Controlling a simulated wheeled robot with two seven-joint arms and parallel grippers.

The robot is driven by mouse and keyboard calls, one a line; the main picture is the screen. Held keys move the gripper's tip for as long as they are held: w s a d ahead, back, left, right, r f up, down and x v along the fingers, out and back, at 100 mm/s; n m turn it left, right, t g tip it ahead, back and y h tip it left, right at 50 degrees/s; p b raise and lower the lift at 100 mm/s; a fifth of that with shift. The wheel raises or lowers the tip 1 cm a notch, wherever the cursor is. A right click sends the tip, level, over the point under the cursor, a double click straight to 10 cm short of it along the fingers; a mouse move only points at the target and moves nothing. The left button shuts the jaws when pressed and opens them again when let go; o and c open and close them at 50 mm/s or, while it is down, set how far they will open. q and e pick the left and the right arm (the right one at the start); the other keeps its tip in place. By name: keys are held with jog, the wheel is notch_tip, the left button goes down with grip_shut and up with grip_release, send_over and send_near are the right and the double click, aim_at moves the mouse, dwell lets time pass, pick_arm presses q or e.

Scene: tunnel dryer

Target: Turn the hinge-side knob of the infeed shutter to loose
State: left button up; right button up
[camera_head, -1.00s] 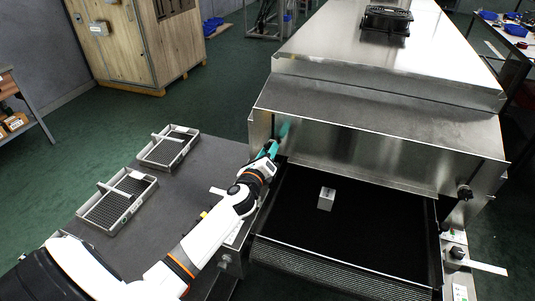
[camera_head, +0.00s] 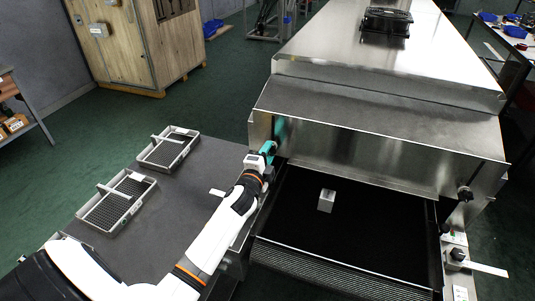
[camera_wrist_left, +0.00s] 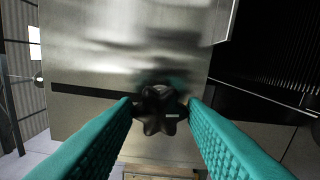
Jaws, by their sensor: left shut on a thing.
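The infeed shutter (camera_head: 365,158) is the steel panel across the dryer mouth. At its left end, my left gripper (camera_head: 268,149) has its teal fingers at the metal and hides the knob there in the head view. In the left wrist view, a black lobed knob (camera_wrist_left: 161,114) sits between the fingertips, with a small white mark on its face. The gripper is shut on this knob. A second black knob (camera_head: 465,193) is at the shutter's right end, untouched. My right gripper is not in view.
A black conveyor belt (camera_head: 373,232) runs under the shutter, carrying a small silver block (camera_head: 326,200). On the grey table at left lie two mesh trays (camera_head: 117,202), (camera_head: 168,151). A switch panel (camera_head: 458,254) is at the right. A fan (camera_head: 387,20) sits on the dryer top.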

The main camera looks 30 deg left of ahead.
pick_arm(q)
jog(key=n, duration=0.5)
jog(key=shift+p, duration=0.4)
jog(key=shift+f+n, duration=0.1)
jog(key=shift+n, duration=0.2)
jog(key=o, duration=1)
jog(key=shift+s, duration=0.1)
jog(key=b+v, duration=0.2)
jog(key=v, duration=0.9)
jog(key=shift+s, duration=0.4)
jog(key=shift+d, duration=0.1)
